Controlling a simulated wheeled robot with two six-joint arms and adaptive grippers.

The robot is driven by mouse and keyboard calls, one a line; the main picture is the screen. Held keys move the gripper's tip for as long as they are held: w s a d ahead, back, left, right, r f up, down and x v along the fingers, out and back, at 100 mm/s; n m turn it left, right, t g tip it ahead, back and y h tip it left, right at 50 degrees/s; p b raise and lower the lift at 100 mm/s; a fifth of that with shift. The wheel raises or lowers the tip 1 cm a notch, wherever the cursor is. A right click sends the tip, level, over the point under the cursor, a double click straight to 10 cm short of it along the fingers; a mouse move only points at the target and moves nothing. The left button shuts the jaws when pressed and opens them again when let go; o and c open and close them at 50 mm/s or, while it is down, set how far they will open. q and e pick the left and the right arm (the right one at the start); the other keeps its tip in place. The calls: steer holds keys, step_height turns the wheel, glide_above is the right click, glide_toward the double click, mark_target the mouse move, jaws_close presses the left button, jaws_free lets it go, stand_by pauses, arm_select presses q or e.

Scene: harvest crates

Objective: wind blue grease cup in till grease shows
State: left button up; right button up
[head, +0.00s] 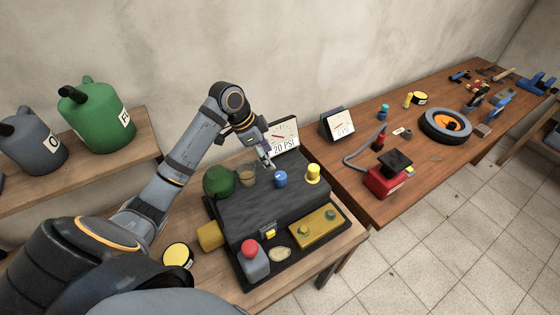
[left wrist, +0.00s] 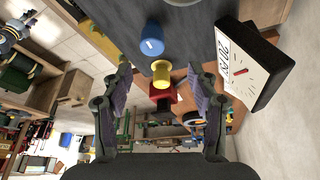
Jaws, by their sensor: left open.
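The blue grease cup (head: 280,179) stands upright on top of a dark block (head: 262,212), between a brownish cup (head: 247,176) and a yellow cup (head: 313,174). I cannot see any grease at the blue cup. My left gripper (head: 266,157) hangs just behind and above the blue cup, apart from it. In the left wrist view the fingers are spread and empty, with the blue cup (left wrist: 152,40) beyond the tips and the yellow cup (left wrist: 161,72) below it in the picture. My right gripper does not show.
A 20 PSI gauge (head: 284,136) stands close behind the gripper. A green round thing (head: 218,181) sits at the block's left end. A red-topped grey button (head: 253,259) and a yellow plate (head: 316,228) are in front. The right-hand table holds a tyre (head: 430,126) and tools.

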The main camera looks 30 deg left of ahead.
mark_target(280, 175)
arm_select(q)
steer(key=x, duration=0.2)
steer(key=p+x, duration=0.1)
steer(key=x, duration=0.1)
steer(key=s+p+x, duration=0.1)
steer(key=x, duration=0.1)
steer(key=shift+w+d+f, duration=0.1)
steer(key=shift+d+f, duration=0.1)
steer(key=shift+d, duration=0.25)
steer(key=x, duration=0.2)
steer(key=shift+w+f+p, duration=0.2)
steer(key=shift+f+p, duration=0.15)
steer(key=shift+p, duration=0.05)
steer(key=shift+s+d+f, duration=0.1)
steer(key=shift+d+f, duration=0.1)
steer(key=shift+s, duration=0.1)
steer(key=shift+f, duration=0.15)
steer(key=shift+c, duration=0.8)
steer(key=c, duration=1)
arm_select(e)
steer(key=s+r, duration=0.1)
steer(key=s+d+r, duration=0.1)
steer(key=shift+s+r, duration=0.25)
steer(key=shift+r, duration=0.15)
